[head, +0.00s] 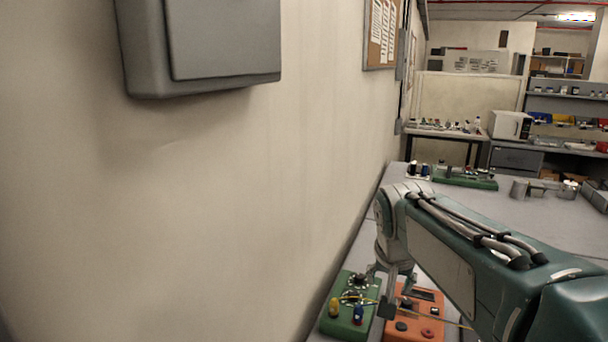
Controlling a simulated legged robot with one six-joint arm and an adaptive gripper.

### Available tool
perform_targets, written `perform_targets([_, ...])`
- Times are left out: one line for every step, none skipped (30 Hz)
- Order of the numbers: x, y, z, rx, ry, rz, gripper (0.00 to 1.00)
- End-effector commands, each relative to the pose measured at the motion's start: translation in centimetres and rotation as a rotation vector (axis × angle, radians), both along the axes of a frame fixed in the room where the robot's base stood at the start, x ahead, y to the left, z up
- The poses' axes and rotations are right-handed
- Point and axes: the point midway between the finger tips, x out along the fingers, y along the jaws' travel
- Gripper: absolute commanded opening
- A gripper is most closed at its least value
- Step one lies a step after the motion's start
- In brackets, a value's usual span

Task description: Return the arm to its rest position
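My arm (455,255) reaches in from the lower right over the bench and bends down at its far end near the wall. My gripper (388,295) points down, low over the bench, between a green box (340,318) and an orange box (420,318). It overlaps the edges of both boxes in the picture; I cannot tell whether it touches either. Its fingertips are small and dark, and their opening is unclear. I see nothing clearly held.
The wall (250,200) runs close along the left, with a grey cabinet (225,40) on it. On the bench (440,198) stand a green board (465,178) and metal cylinders (519,188) farther back. Thin yellow wire lies by the boxes. The bench middle is mostly clear.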

Motion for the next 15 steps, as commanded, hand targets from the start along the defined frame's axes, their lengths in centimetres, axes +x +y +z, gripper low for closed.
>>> perform_targets([-1.4, -0.1, 0.1, 0.001, -0.007, 0.014, 0.74])
perform_targets([-2.1, -0.2, 0.1, 0.000, -0.008, 0.026, 0.74])
perform_targets([-3.1, -0.2, 0.0, -0.001, -0.011, 0.040, 0.74])
perform_targets([-3.9, -0.3, 0.0, -0.002, -0.013, 0.051, 0.74])
perform_targets([-4.6, -0.3, -0.1, -0.002, -0.016, 0.062, 0.74])
perform_targets([-5.6, -0.3, -0.3, -0.002, -0.019, 0.075, 0.74])
perform_targets([-6.3, -0.4, -0.4, -0.003, -0.021, 0.087, 0.74])
perform_targets([-7.0, -0.4, -0.5, -0.004, -0.025, 0.097, 0.74])
perform_targets([-8.0, -0.4, -0.8, -0.006, -0.028, 0.111, 0.74])
perform_targets([-8.7, -0.5, -0.9, -0.007, -0.031, 0.121, 0.74])
perform_targets([-9.4, -0.5, -1.2, -0.008, -0.033, 0.132, 0.74])
perform_targets([-10.3, -0.5, -1.4, -0.008, -0.036, 0.145, 0.74])
perform_targets([-11.0, -0.5, -1.7, -0.010, -0.040, 0.156, 0.74])
perform_targets([-11.7, -0.5, -1.9, -0.011, -0.043, 0.165, 0.74])
perform_targets([-12.6, -0.5, -2.3, -0.014, -0.047, 0.180, 0.74])
